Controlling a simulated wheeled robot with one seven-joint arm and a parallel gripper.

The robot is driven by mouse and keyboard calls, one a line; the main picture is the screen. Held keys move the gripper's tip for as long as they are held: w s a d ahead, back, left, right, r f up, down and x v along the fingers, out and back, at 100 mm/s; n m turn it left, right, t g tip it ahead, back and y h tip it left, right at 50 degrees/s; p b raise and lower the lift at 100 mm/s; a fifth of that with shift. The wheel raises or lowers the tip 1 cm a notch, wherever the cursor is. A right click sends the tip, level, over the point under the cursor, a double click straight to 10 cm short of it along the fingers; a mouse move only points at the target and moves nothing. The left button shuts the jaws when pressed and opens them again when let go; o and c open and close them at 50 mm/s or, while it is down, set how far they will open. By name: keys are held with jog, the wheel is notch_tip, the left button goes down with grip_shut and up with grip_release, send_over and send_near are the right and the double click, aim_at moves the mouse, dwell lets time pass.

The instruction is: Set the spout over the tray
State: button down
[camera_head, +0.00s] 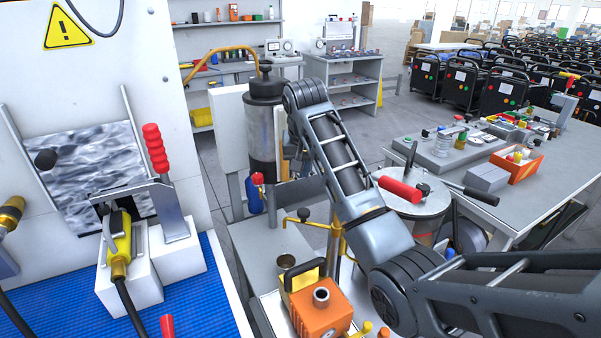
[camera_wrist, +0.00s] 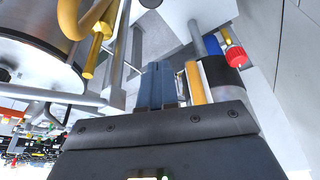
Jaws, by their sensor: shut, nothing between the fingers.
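A yellow curved pipe (camera_head: 218,52), which looks like the spout, arches left from the top of a black-capped canister (camera_head: 264,120) in the head view. A yellow curved pipe (camera_wrist: 75,18) with a yellow rod also shows at upper left in the wrist view. My gripper (camera_wrist: 158,70) is shut and empty, its blue-grey fingers apart from that pipe, to its right. In the head view my wrist is beside the canister; I cannot make out the fingers there. A pale tray-like surface (camera_head: 262,303) lies under the orange unit; I cannot tell whether it is the tray meant.
A red-handled round lid (camera_head: 425,205) is to the right. A white machine with a blue mat (camera_head: 200,300) fills the left. A grey bench (camera_head: 480,150) with parts stands at right.

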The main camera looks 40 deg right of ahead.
aim_at(310, 224)
notch_tip(310, 224, down, 8)
jog(key=p, duration=0.2)
jog(key=shift+s+a, duration=0.4)
jog(key=shift+s, duration=0.05)
jog(key=shift+f, duration=0.1)
